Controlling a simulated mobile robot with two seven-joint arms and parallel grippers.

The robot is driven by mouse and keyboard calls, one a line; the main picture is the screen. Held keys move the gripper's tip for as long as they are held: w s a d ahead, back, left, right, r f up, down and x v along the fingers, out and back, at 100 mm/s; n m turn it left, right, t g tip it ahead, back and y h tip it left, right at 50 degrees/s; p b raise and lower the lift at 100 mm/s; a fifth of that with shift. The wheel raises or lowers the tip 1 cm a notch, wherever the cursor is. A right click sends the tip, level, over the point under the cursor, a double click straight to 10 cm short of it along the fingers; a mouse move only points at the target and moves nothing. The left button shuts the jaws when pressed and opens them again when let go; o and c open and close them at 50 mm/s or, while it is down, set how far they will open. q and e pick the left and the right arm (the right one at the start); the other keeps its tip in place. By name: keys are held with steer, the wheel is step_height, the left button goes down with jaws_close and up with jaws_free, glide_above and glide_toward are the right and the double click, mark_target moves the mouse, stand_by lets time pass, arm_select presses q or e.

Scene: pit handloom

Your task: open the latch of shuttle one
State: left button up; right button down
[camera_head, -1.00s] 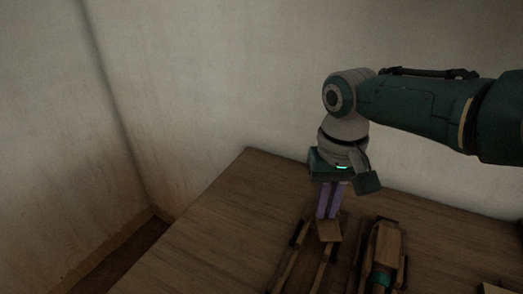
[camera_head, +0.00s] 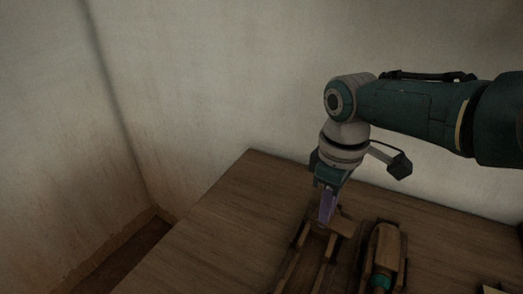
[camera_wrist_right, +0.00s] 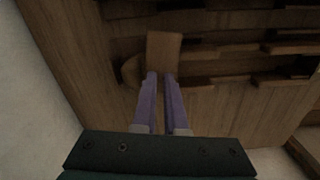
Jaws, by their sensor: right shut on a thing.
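The left wooden shuttle (camera_head: 327,277) lies on the table as an open, narrow frame with two long rails. A small wooden block (camera_head: 342,228), seemingly its latch, sits at its far end and is turned out to the right. My right gripper (camera_head: 325,221) points down at this end, its purple fingers shut on the latch. In the right wrist view the fingers (camera_wrist_right: 160,76) are close together, with their tips at the near edge of the latch block (camera_wrist_right: 163,48). The exact contact is hard to see. My left gripper is not in view.
The wooden table (camera_head: 215,235) is bare on the left. A pale wall (camera_head: 230,80) stands close behind the table. A light-coloured item shows at the bottom right edge.

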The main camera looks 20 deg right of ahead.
steer(key=shift+n, duration=0.9)
steer(key=c, duration=1)
jaws_free()
steer(key=shift+o, duration=0.2)
